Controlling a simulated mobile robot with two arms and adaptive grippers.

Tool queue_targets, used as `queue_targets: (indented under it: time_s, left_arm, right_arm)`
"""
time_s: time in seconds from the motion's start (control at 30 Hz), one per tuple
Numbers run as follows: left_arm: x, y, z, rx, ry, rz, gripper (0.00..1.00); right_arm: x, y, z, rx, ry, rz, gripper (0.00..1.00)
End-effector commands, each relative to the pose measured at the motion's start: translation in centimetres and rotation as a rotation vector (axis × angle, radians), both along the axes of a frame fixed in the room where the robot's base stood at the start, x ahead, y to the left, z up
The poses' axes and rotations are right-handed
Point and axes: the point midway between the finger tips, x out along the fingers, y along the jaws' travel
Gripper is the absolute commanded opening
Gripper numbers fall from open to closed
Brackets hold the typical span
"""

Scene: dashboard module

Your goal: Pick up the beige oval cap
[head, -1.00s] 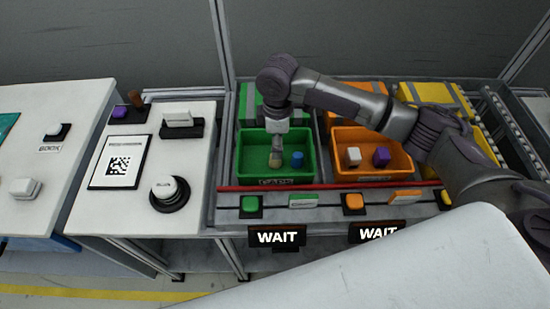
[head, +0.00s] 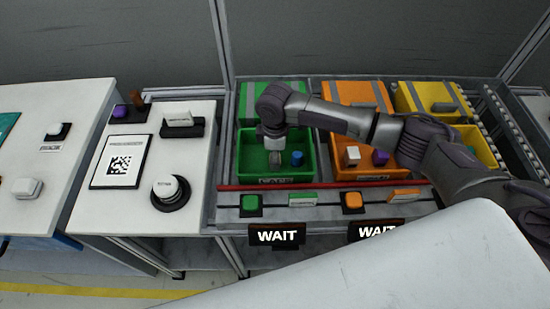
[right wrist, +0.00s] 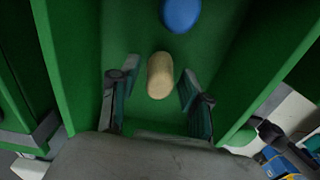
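The beige oval cap (right wrist: 160,76) lies in the green bin (right wrist: 75,62). In the right wrist view it sits between the two spread fingers of my right gripper (right wrist: 158,97), with a gap on both sides. In the head view my right gripper (head: 274,158) reaches down into the green bin (head: 250,160) and largely hides the cap. A blue cap (right wrist: 180,14) lies just beyond the beige one; in the head view the blue cap (head: 297,158) is right of the gripper. My left gripper is not in view.
The orange bin (head: 345,172) to the right holds a white block (head: 352,156) and a purple block (head: 380,158). The bin walls stand close around my right gripper. A red bar (head: 300,187) runs along the front. A white counter (head: 140,190) is on the left.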

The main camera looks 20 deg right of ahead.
Motion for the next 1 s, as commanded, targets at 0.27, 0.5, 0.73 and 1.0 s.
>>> queue_targets:
  time_s: [0.27, 0.5, 0.73, 1.0]
  left_arm:
    - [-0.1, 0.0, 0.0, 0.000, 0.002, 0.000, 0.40]
    - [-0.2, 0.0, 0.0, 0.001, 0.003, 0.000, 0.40]
    - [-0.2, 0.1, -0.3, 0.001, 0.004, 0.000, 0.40]
    - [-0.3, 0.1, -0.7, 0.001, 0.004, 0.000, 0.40]
  right_arm:
    - [0.0, 0.0, 0.1, 0.000, 0.000, 0.000, 0.04]
    - [0.0, 0.0, 0.2, 0.001, 0.000, 0.000, 0.04]
    - [0.1, 0.0, 2.1, 0.002, -0.003, 0.000, 0.04]
    - [-2.6, -2.7, 6.2, -0.001, -0.002, -0.002, 0.04]
